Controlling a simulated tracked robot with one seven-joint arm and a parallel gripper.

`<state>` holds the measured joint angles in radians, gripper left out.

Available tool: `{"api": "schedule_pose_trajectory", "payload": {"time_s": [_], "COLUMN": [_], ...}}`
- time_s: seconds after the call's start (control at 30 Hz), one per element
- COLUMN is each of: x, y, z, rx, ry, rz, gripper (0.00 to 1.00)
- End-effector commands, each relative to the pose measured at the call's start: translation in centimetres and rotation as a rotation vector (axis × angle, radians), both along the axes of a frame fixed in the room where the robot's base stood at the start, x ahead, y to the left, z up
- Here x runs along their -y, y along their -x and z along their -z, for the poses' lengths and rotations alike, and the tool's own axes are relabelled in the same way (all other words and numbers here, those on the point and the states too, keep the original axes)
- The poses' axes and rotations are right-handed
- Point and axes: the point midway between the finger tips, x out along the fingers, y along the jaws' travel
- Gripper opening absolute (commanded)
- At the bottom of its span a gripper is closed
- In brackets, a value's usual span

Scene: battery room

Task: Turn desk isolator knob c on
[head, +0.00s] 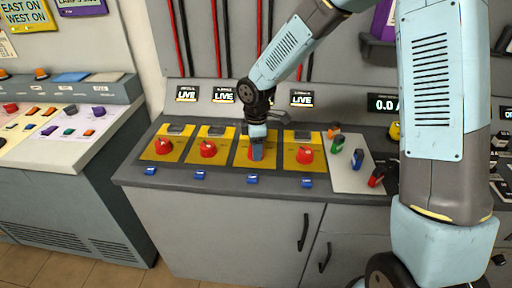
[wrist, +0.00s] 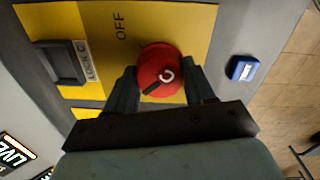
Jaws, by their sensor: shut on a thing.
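Desk isolator knob c is a round red knob (wrist: 160,66) on a yellow plate (wrist: 195,22) in the wrist view. A dark bar and a white curved mark show on its face. The word OFF is printed on the plate to its upper left. A label reading LOCK C lies beside a dark lock piece (wrist: 62,63). My gripper (wrist: 161,82) is shut on the knob, one finger on each side. In the head view my gripper (head: 257,150) comes down over the third yellow plate from the left and mostly hides the knob.
Similar red knobs stand close by, two to the left (head: 163,147) (head: 208,149) and one to the right (head: 306,154). Blue tags (head: 252,180) line the desk's front edge. A pale panel with coloured switches (head: 337,144) is farther right. LIVE displays (head: 222,95) stand behind.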

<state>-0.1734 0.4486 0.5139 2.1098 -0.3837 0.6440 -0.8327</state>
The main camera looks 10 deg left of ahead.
Motion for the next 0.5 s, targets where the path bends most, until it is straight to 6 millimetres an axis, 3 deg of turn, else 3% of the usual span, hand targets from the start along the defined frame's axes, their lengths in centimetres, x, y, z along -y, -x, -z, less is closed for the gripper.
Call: {"api": "schedule_pose_trajectory", "payload": {"time_s": [0.1, 0.13, 0.37, 0.5], "x": [0.10, 0.10, 0.05, 0.03], "y": [-0.18, -0.19, -0.10, -0.07], "z": [-0.05, -0.05, -0.03, -0.02], "rx": [0.003, 0.003, 0.002, 0.001], "ry": [0.000, 0.000, 0.000, 0.000], "rz": [0.001, 0.001, 0.001, 0.001], "gripper": [0.23, 0.56, 0.78, 0.79]}}
